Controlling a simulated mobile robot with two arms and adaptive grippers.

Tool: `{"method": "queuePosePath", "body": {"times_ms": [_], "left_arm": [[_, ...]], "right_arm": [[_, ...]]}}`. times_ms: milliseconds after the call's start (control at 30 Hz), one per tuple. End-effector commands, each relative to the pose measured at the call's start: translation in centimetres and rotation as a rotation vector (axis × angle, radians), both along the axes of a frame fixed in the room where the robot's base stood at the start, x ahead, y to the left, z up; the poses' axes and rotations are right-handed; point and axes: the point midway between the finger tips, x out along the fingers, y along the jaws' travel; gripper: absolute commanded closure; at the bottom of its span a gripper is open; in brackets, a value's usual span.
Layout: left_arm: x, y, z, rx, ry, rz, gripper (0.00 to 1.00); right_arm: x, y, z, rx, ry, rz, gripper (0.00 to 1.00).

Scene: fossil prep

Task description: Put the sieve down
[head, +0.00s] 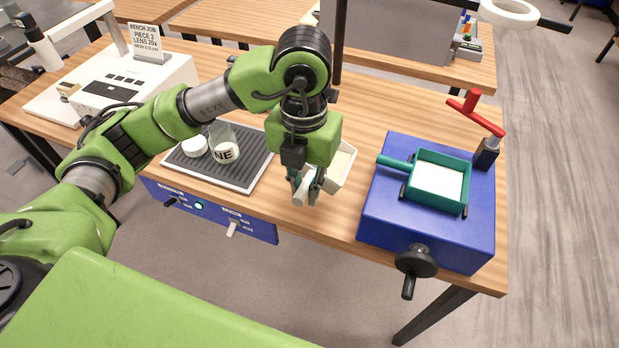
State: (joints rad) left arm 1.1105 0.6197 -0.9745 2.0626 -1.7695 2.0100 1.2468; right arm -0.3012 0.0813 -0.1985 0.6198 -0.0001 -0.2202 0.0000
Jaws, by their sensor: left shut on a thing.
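My left gripper (306,184) points down over the front part of the wooden bench and is shut on the pale handle (300,194) of a cream, square, shallow sieve (342,169). The sieve sticks out to the right behind the fingers, partly hidden by my gripper. I cannot tell whether its underside touches the bench. A teal square pan (438,182) with a similar handle sits on a blue box (385,222) to the right; a pale sheet shows inside it. My right gripper is not in view.
A grey ribbed mat (246,172) holds a glass jar (222,145) and a round white piece (194,147) left of my gripper. The blue box has a red-handled clamp (477,112) and a black crank (415,262). Bare bench (375,112) lies behind the sieve.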

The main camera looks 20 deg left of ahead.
Motion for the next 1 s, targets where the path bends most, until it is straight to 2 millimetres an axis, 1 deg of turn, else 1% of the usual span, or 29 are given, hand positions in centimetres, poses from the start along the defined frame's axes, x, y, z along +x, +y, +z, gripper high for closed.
{"method": "queuePosePath", "body": {"times_ms": [33,100,167,200,300,400,667,700,800,900,1000], "left_arm": [[1.1,0.3,-0.4,-0.002,0.007,0.005,1.0],[2.8,0.9,-1.2,-0.002,0.007,0.006,1.0],[4.2,1.4,-1.9,-0.003,0.007,0.005,1.0],[4.8,1.6,-2.6,-0.001,0.009,0.003,1.0],[6.3,2.2,-4.5,0.001,0.007,0.003,1.0],[7.5,2.6,-6.0,0.001,0.003,0.001,1.0],[9.1,3.1,-8.0,0.001,0.002,0.0,1.0],[8.9,3.1,-8.5,0.001,0.006,-0.001,1.0],[8.9,3.0,-9.9,-0.001,0.004,-0.002,1.0],[9.0,3.0,-10.8,0.0,0.001,-0.002,1.0],[9.0,3.0,-11.0,-0.001,-0.001,-0.003,1.0]], "right_arm": [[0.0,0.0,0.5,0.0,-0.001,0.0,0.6],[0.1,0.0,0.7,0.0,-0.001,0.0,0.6],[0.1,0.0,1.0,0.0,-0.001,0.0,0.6],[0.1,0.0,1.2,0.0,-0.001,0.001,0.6],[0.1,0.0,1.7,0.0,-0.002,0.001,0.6],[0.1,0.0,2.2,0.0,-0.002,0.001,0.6],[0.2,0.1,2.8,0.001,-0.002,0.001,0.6],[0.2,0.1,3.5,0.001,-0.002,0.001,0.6],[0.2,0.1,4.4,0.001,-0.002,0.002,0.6],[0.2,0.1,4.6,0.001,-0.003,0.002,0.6],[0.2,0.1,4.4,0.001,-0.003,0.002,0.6]]}}
